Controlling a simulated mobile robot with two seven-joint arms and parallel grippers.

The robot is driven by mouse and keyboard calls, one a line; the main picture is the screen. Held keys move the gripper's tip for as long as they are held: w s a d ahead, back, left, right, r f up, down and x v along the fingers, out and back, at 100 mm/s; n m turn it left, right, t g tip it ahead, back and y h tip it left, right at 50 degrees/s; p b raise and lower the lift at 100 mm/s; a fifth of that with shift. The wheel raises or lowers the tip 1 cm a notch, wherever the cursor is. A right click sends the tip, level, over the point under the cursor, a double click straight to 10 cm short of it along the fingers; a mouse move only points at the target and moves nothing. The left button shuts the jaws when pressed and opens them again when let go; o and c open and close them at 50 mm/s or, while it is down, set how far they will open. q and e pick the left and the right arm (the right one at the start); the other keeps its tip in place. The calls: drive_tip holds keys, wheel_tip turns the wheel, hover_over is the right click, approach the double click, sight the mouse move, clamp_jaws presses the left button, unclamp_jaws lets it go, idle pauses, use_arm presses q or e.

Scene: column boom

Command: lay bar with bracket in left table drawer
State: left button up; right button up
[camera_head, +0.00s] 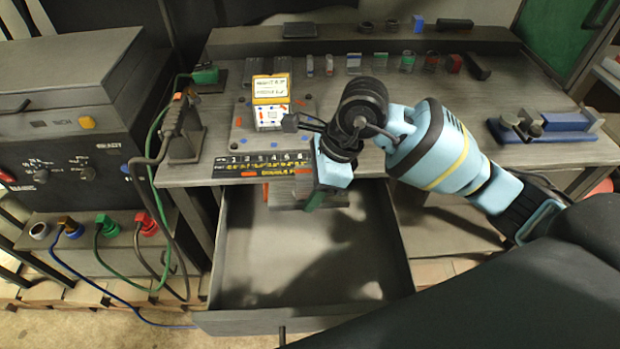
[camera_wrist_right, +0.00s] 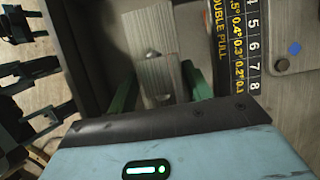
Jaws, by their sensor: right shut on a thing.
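The left table drawer (camera_head: 360,270) is pulled open below the worktop, and its floor looks bare. My right gripper (camera_head: 312,200) points down over the back end of the drawer, at the table's front edge. It is shut on the grey bar with bracket (camera_head: 285,194), which is partly hidden by the gripper. In the right wrist view the bar with bracket (camera_wrist_right: 150,48) lies between the green fingers (camera_wrist_right: 160,92), with bolt heads showing. I cannot tell whether the bar touches the drawer floor. My left gripper is not in view.
The worktop (camera_head: 400,170) overhangs the drawer's back, with a black numbered strip (camera_head: 262,164) along its edge. A yellow-and-white box (camera_head: 270,100) stands behind. A control cabinet (camera_head: 70,150) with cables (camera_head: 150,235) stands left of the drawer. A blue vise-like tool (camera_head: 565,122) sits right.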

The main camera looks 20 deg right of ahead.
drive_tip(key=shift+f+b, duration=2.95)
drive_tip(key=shift+f, duration=2.3)
drive_tip(key=shift+f+b, duration=0.65)
drive_tip(key=shift+f, duration=0.35)
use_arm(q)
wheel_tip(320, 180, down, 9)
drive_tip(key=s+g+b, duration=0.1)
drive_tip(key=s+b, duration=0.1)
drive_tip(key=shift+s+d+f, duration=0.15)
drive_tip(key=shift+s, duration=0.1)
use_arm(e)
drive_tip(key=shift+f, duration=1.6)
drive_tip(key=o, duration=1.3)
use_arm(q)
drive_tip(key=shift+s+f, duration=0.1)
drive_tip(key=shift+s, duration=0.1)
use_arm(e)
drive_tip(key=shift+o, duration=0.4)
drive_tip(key=shift+f, duration=0.1)
